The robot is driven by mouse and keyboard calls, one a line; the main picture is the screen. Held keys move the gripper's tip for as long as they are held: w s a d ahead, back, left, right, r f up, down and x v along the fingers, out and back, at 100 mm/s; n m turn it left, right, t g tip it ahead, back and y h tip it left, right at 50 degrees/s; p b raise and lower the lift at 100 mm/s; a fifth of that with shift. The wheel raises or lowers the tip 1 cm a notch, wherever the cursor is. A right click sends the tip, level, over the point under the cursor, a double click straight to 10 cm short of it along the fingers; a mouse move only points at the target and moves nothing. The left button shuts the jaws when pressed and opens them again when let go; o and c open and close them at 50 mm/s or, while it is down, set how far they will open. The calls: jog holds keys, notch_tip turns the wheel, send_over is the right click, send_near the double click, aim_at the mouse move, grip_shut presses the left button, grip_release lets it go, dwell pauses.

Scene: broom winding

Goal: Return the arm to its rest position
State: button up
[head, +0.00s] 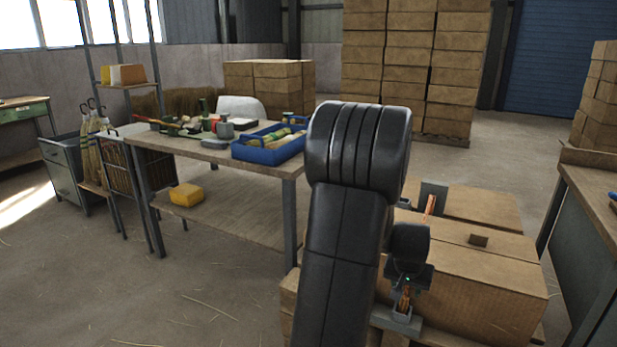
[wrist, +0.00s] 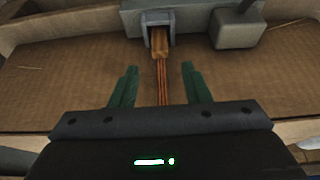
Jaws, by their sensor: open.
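My arm rises large and black in the middle of the head view and bends down at the right towards the cardboard boxes. My gripper (wrist: 158,85) shows in the wrist view with its two green fingers spread apart. A copper-coloured bundle (wrist: 162,80) lies in the gap between the fingers, with space on both sides. Its upper end sits in a grey bracket (wrist: 159,30). In the head view, an orange bundle (head: 405,299) shows just below my wrist, in a small grey holder (head: 398,320). The fingertips are not clear in the head view.
Cardboard boxes (head: 480,285) stand under my wrist. A workbench (head: 270,162) with a blue crate (head: 250,152) and tools stands at the left. Another bench (head: 590,185) is at the right edge. Stacked cartons (head: 405,60) stand behind. The floor at the front left is clear.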

aim_at(406, 296)
jog(key=b+x, duration=0.2)
jog(key=x, duration=0.6)
jog(key=shift+f, duration=0.35)
notch_tip(406, 296, up, 3)
jog(key=shift+p, duration=0.55)
jog(key=shift+r, duration=0.7)
